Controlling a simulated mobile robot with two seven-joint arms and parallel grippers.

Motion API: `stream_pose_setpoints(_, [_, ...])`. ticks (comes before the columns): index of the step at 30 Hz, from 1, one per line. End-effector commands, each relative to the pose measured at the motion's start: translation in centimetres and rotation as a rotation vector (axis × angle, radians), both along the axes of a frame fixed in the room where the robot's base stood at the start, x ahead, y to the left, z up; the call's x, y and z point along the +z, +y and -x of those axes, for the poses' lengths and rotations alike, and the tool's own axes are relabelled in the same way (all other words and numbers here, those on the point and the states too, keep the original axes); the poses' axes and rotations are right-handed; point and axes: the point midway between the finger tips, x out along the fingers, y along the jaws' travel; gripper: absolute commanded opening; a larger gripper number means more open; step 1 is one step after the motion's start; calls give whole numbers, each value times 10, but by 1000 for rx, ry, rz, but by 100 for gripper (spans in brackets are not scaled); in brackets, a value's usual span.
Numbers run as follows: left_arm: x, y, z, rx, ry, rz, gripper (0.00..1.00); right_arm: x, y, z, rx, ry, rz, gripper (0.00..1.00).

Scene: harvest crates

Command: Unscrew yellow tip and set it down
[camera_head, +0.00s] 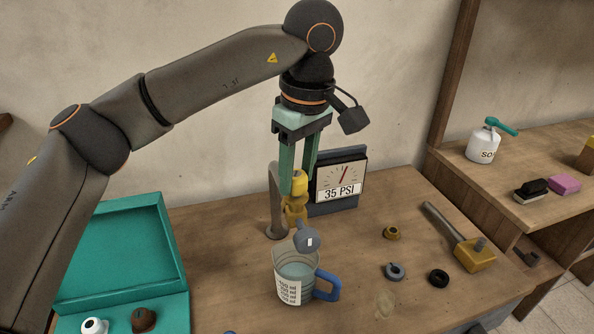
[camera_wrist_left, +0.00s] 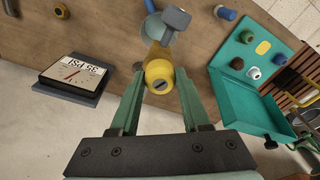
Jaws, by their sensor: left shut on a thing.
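My left gripper (camera_head: 299,187) comes down from above, its green fingers shut on a yellow knob (camera_head: 300,181) with a slotted end. The knob sits on top of a brass tap body (camera_head: 295,209) on a grey stand (camera_head: 275,205). In the left wrist view the knob (camera_wrist_left: 159,76) lies between the fingertips. A grey-blue piece (camera_head: 307,239) hangs at the tap's front, above a measuring cup (camera_head: 293,288) with a blue handle. I cannot tell which part is the yellow tip. My right gripper is not in view.
A gauge (camera_head: 340,180) reading 35 PSI stands behind the tap. An open teal case (camera_head: 120,250) holds white and brown tips at left. A grey ring (camera_head: 395,271), a black ring (camera_head: 438,278) and a mallet (camera_head: 475,255) lie at right.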

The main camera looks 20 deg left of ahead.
Motion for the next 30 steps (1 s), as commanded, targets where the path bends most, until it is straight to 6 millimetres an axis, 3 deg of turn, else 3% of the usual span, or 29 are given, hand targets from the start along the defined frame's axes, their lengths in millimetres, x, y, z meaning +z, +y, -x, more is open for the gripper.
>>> stream_pose_setpoints(30, [42, 0, 0, -2, -1, 0, 15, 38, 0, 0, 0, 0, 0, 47])
